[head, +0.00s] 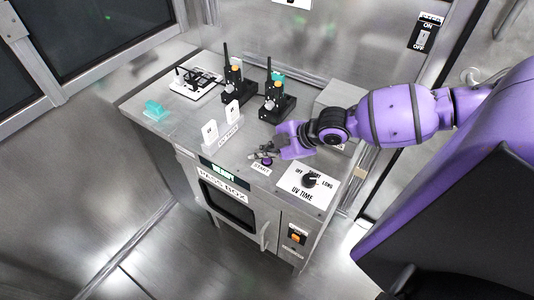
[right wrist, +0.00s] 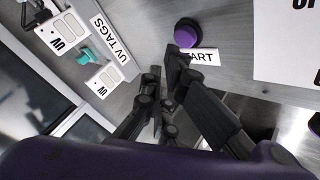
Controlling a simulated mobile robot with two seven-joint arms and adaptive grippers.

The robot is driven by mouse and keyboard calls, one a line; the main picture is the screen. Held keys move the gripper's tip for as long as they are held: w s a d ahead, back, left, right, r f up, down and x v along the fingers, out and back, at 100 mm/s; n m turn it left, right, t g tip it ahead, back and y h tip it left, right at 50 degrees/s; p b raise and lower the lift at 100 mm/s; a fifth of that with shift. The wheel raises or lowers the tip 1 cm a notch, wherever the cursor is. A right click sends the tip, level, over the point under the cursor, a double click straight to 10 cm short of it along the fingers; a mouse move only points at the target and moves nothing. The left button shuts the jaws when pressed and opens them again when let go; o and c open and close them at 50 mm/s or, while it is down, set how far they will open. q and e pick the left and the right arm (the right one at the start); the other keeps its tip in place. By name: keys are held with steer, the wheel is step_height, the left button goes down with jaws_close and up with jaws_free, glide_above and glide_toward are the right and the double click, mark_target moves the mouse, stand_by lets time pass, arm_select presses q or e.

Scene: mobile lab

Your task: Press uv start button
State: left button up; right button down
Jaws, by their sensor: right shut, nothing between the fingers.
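The UV start button is a round purple button (right wrist: 186,36) on a dark base, beside a white label reading "START" (right wrist: 203,57). In the head view the button (head: 267,161) sits on the steel counter's front part, just above its label (head: 261,169). My right gripper (head: 262,154) is shut and empty, with its dark fingers right next to the button. In the right wrist view its fingertips (right wrist: 165,70) lie just below the button and partly cover the label. I cannot tell whether they touch the button. My left gripper is not in view.
A UV time panel with a black dial (head: 311,180) lies right of the button. A UV tags holder (head: 222,130) stands to the left. Two black radio-like devices (head: 276,102) stand behind. The pass box door (head: 228,205) is below the counter top.

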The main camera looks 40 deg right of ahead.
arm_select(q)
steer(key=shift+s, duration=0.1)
arm_select(e)
steer(key=shift+f, duration=0.1)
stand_by(0.3)
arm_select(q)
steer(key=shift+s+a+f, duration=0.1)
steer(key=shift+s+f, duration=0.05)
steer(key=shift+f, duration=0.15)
arm_select(e)
steer(key=shift+f, duration=0.35)
arm_select(q)
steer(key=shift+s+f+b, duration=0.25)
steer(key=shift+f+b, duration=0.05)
steer(key=shift+b, duration=0.05)
arm_select(e)
steer(key=shift+f, duration=0.55)
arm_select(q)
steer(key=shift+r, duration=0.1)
arm_select(e)
steer(key=shift+r, duration=0.15)
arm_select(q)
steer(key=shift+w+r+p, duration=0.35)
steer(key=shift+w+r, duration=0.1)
arm_select(e)
steer(key=shift+r, duration=0.85)
